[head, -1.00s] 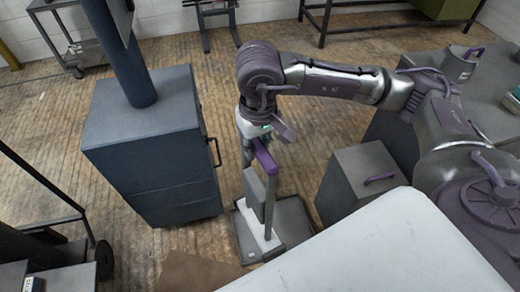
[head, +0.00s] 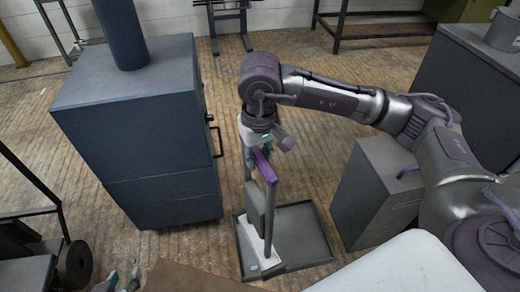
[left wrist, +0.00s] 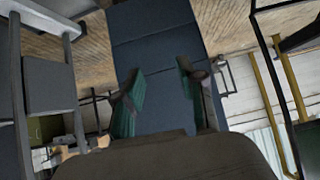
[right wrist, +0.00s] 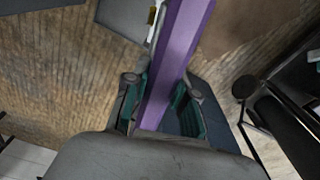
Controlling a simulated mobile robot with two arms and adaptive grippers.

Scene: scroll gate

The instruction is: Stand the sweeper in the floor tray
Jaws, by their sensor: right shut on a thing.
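The sweeper (head: 257,215) is a grey upright body with a purple handle and a pale foot. My right gripper (head: 260,150) is shut on the purple handle, which also shows between its fingers in the right wrist view (right wrist: 181,50). The sweeper hangs or stands nearly upright, with its foot over the left part of the dark floor tray (head: 305,235). I cannot tell whether the foot touches the tray bottom. My left gripper (head: 120,281) shows at the bottom left edge. Its teal fingers are apart and empty in the left wrist view (left wrist: 158,98).
A blue cabinet (head: 140,130) with a side handle stands left of the tray. A grey box (head: 375,190) with a handle stands close to its right. A white surface (head: 410,268) fills the bottom right. A brown mat (head: 190,279) lies in front.

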